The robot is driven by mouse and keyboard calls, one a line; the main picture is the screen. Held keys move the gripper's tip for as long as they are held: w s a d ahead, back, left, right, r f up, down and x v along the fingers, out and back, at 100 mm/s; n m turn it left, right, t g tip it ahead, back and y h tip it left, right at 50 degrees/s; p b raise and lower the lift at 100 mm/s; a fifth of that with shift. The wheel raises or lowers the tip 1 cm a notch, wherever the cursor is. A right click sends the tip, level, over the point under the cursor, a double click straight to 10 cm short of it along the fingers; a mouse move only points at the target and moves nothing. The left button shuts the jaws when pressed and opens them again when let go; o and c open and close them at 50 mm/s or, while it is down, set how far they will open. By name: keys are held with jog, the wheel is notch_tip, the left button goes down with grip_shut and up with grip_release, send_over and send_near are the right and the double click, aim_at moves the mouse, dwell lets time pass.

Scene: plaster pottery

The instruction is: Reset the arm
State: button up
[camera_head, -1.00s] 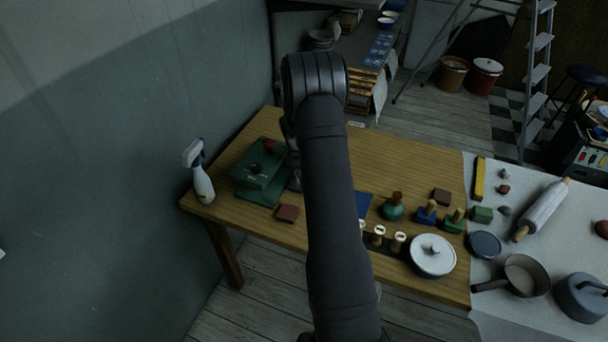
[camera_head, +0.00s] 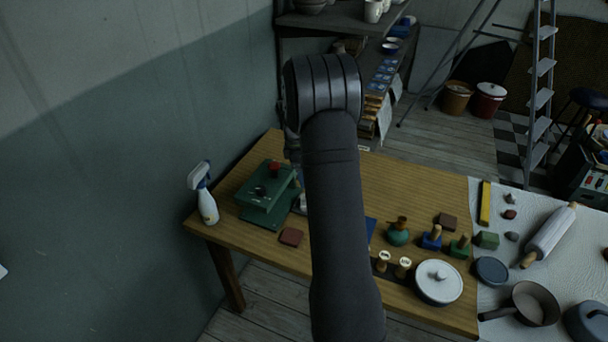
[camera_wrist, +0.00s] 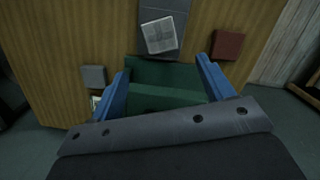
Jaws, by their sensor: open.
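My gripper (camera_wrist: 164,78) shows in the wrist view as two blue fingers spread wide apart, with nothing held between them. A dark green stand (camera_wrist: 165,80) shows beyond and between the fingers; they appear apart from it. In the head view my arm rises over the table (camera_head: 400,187) and hides the gripper. The green two-level stand (camera_head: 266,193) is on the table's left part, just left of my arm, with a small red thing (camera_head: 274,169) on it.
A spray bottle (camera_head: 206,198) stands at the table's left edge. A reddish-brown block (camera_head: 291,237) lies near the front edge. Stamps, a green pot (camera_head: 398,233), a lidded white pot (camera_head: 438,283), a pan (camera_head: 533,304) and a rolling pin (camera_head: 550,236) crowd the right.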

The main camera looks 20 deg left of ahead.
jog(key=f, duration=0.4)
jog(key=d+f, duration=0.1)
jog(key=f, duration=0.6)
jog(key=shift+w+d+f, duration=0.25)
jog(key=shift+d+f, duration=0.05)
jog(key=shift+d, duration=0.05)
jog(key=shift+w, duration=0.1)
jog(key=shift+r, duration=1.6)
